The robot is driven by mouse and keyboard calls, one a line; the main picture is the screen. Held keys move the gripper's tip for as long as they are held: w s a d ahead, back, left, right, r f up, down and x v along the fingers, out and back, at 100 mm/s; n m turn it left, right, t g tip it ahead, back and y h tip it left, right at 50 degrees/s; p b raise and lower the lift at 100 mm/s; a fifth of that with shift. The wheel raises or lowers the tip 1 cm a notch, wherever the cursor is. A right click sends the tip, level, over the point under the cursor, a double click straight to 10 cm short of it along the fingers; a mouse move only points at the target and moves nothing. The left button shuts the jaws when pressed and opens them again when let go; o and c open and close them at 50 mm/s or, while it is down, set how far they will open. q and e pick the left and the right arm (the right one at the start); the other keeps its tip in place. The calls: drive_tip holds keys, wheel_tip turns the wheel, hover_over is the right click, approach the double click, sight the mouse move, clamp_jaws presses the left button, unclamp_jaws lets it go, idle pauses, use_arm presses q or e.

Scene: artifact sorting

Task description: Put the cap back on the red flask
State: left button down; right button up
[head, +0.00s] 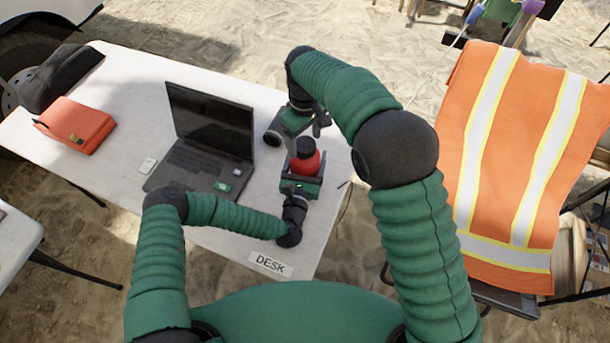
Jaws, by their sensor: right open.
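The red flask (306,164) stands upright near the right end of the desk, with a black top (305,146). I cannot tell whether this top is its cap or its neck. My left gripper (303,172) has a finger on each side of the flask's lower body and appears shut on it. My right gripper (298,133) is open just beyond the flask, pointing down toward the desk. A small dark round piece with a pale face (272,138) shows at its left side. I cannot tell whether it is the cap or part of the gripper.
The white desk (225,235) holds an open laptop (205,145) left of the flask. A red case (75,125) and a dark bag (60,75) lie farther left. A chair with an orange vest (500,150) stands right of the desk.

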drive_tip(key=shift+f, duration=0.6)
drive_tip(key=c, duration=1.5)
drive_tip(key=shift+m, duration=0.9)
drive_tip(key=o, duration=1.7)
drive_tip(key=shift+c, duration=0.2)
